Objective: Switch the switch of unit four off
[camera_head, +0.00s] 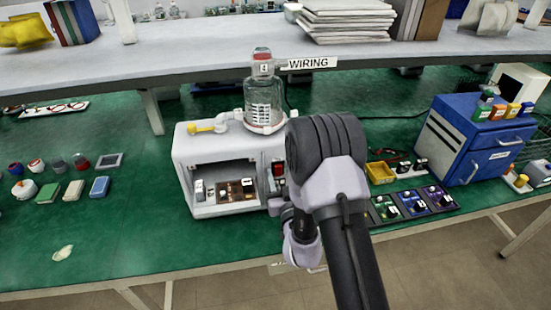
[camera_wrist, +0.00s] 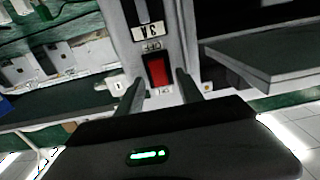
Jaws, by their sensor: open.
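Unit four (camera_head: 188,150) is a white housing with a clear canister (camera_head: 264,105) on top, tagged "4" under a red cap. Its red switch (camera_head: 278,169) is on the right of the front face, just left of my arm. In the wrist view a red rocker switch (camera_wrist: 158,70) sits on a grey panel below a small white label. My gripper (camera_wrist: 160,90) is open and empty, with one dark finger on each side of the red switch. I cannot tell whether the fingers touch it. In the head view my gripper is mostly hidden by my own arm.
A blue cabinet (camera_head: 451,140) stands on the green bench at right, with dark trays (camera_head: 415,203) and a yellow bin (camera_head: 381,172) before it. Small containers (camera_head: 70,164) lie at left. A grey shelf (camera_head: 100,65) overhangs the back.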

